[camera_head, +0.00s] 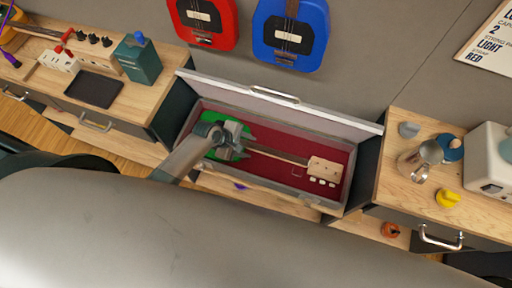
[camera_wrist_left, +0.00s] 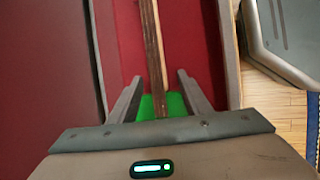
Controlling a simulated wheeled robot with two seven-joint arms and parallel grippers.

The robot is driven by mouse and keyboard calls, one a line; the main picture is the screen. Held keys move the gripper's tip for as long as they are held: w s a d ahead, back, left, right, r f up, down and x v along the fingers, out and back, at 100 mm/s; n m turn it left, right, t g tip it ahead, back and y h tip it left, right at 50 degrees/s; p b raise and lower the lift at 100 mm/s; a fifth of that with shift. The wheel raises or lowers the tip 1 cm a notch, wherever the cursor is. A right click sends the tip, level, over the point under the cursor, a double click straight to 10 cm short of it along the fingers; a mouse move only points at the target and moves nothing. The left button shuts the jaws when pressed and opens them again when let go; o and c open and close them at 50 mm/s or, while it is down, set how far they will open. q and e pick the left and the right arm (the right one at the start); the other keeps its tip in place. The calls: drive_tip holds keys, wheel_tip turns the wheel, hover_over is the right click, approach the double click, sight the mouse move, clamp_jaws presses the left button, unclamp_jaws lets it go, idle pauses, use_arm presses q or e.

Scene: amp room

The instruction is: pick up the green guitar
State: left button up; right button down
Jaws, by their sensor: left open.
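The green guitar (camera_head: 222,154) lies in an open case (camera_head: 197,121) with a dark red lining in the head view. Its neck runs right to a pale headstock. My left gripper (camera_head: 246,142) is over the guitar's body and hides part of it. In the left wrist view, my left gripper (camera_wrist_left: 160,78) is open, one finger on each side of the guitar's neck (camera_wrist_left: 153,50). Part of the green body (camera_wrist_left: 176,103) shows between the fingers. I cannot tell whether the fingers touch the guitar. My right gripper is not in view.
The case lid (camera_head: 330,113) stands raised behind. A red guitar (camera_head: 203,22) and a blue guitar (camera_head: 290,30) hang on the wall. Wooden-topped cabinets flank the case; the right top (camera_head: 405,185) holds a metal jug (camera_head: 412,163) and a yellow object (camera_head: 447,198).

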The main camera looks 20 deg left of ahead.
sight(255, 147)
use_arm(q)
drive_tip(key=shift+x, duration=2.5)
drive_tip(key=shift+w, duration=0.15)
clamp_jaws()
drive_tip(key=shift+w+r, duration=0.15)
